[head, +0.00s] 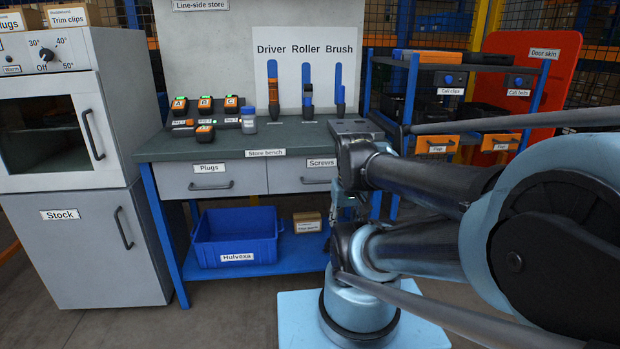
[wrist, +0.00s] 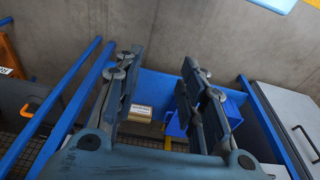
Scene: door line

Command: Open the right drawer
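The right drawer (head: 290,178), grey and labelled Screws, sits under the bench top in the head view. Its front looks flush with the bench. I see no contact with the drawer. The drawer cannot be made out in the wrist view.
The left drawer (head: 213,186), labelled Plugs, is shut. A blue bin (head: 236,236) and a small carton (head: 307,222) stand on the low shelf. The grey Stock cabinet (head: 90,250) stands left. A blue rack (head: 470,72) with orange flaps stands right. Tools and devices occupy the bench top (head: 270,139).

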